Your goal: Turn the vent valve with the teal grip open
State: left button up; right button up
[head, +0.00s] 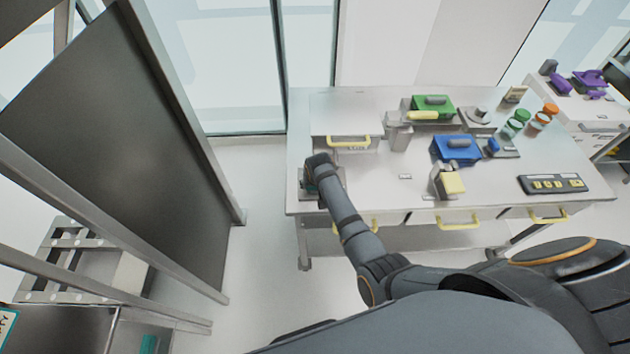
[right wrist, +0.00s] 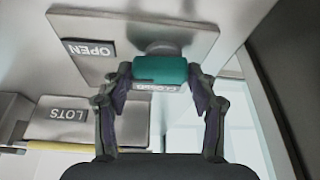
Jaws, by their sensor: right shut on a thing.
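The vent valve's teal grip (right wrist: 160,69) shows in the right wrist view, in front of a round grey hub on a flat metal plate (right wrist: 110,38). The plate bears an OPEN label (right wrist: 90,49) to the left of the grip. A second label (right wrist: 155,87) lies by the grip's lower edge, partly covered and reading like CLOSED. My right gripper (right wrist: 160,78) is shut on the teal grip, one finger at each end. In the head view my right gripper (head: 318,168) is at the bench's left end and hides most of the valve. My left gripper is not in view.
A drawer with a yellow handle (head: 348,141) is just right of my gripper. A green box (head: 433,106), a blue box (head: 457,148) and a button panel (head: 553,184) stand farther right on the bench (head: 385,195). A dark panel (head: 115,130) stands left; floor between is clear.

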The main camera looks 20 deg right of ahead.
jog(key=shift+m, duration=0.5)
jog(key=shift+h, duration=0.3)
jog(key=o, duration=1.1)
jog(key=shift+o, duration=0.2)
